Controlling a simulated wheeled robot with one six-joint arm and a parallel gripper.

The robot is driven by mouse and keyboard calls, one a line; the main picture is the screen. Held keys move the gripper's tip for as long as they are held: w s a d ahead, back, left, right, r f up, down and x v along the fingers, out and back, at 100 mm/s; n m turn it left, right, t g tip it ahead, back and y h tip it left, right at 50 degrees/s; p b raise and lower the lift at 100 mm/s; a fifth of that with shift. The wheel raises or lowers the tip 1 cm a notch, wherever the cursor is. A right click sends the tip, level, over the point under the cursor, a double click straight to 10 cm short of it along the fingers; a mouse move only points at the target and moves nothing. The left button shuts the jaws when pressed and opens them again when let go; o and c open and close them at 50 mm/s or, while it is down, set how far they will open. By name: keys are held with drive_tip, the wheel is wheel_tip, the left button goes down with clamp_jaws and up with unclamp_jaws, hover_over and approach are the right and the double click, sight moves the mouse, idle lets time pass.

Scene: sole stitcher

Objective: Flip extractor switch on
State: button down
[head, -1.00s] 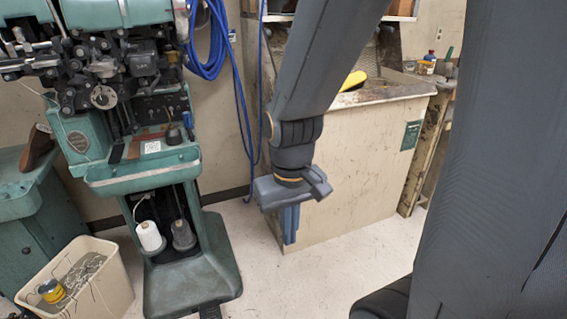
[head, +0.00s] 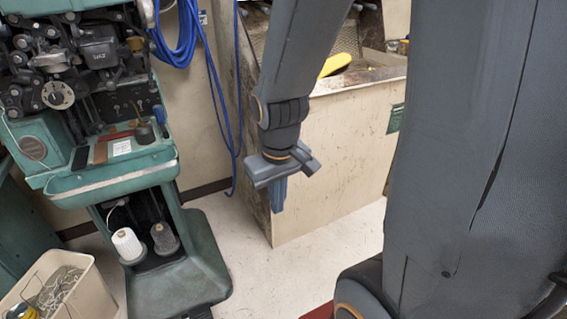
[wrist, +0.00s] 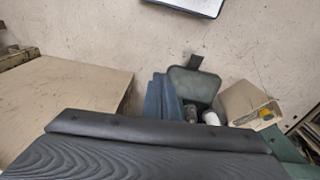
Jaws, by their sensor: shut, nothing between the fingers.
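I cannot make out the extractor switch for certain in any view. A small box with a cable (head: 203,18) is on the wall at the top in the head view, too small to identify. A green plate (head: 396,118) is on the cream bench front, partly hidden by my own body. My gripper (head: 279,200) hangs pointing down in front of the bench's left edge, shut and empty, apart from both. In the wrist view its blue-grey fingers (wrist: 161,97) are together, with nothing between them.
The green stitching machine (head: 110,182) stands left, with thread spools on its base. A cream bin (head: 60,290) is at the lower left. Blue hose (head: 178,45) hangs on the wall. The cream bench (head: 325,165) is behind my gripper. Pale floor between machine and bench is clear.

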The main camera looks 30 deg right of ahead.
drive_tip(key=w+d+f+n+t+b, duration=0.6)
drive_tip(key=w+d+f, duration=0.4)
drive_tip(key=w, duration=0.3)
drive_tip(key=w+d+f+n+t+b, duration=0.6)
drive_tip(key=w+d+f+n+t, duration=0.3)
drive_tip(key=w, duration=0.5)
drive_tip(key=d+f+n, duration=0.1)
drive_tip(key=d+n, duration=0.1)
drive_tip(key=d, duration=0.1)
drive_tip(key=shift+d+f+y+b, duration=0.3)
drive_tip(key=shift+y+b, duration=0.1)
drive_tip(key=w+f, duration=0.1)
drive_tip(key=w, duration=1.3)
drive_tip(key=shift+a+f+b, duration=0.25)
drive_tip(key=shift+f+b, duration=0.05)
drive_tip(key=shift+f, duration=0.05)
